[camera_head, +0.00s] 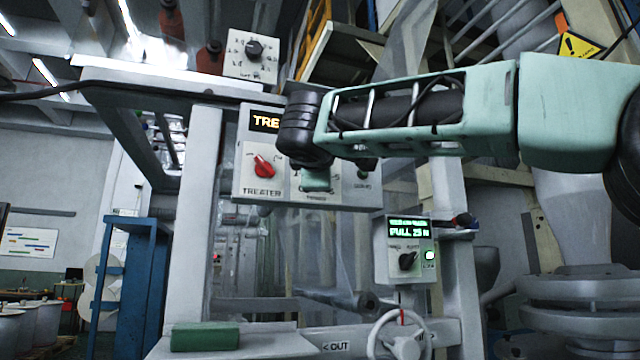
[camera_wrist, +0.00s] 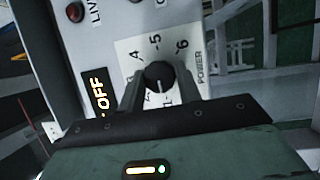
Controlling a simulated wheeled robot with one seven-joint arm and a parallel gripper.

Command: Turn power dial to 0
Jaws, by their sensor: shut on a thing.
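The power dial (camera_wrist: 160,75) is a round black knob on a white scale plate with the label POWER. The wrist view shows 4, 5 and 6 above the knob; the lower numbers are mostly hidden. The knob's white mark points down in that view, and I cannot read its number. My gripper (camera_wrist: 160,88) is shut on the knob, one finger on each side. In the head view my gripper (camera_head: 317,181) is in front of the treater panel (camera_head: 246,150) and hides most of the dial.
The panel has a red knob (camera_head: 263,166) and a lit display (camera_head: 265,121); the wrist view shows OFF on a display (camera_wrist: 96,94). Another dial (camera_head: 253,48) is above. A box (camera_head: 393,277) reading PULL 25 N and a handwheel (camera_head: 372,340) are below right.

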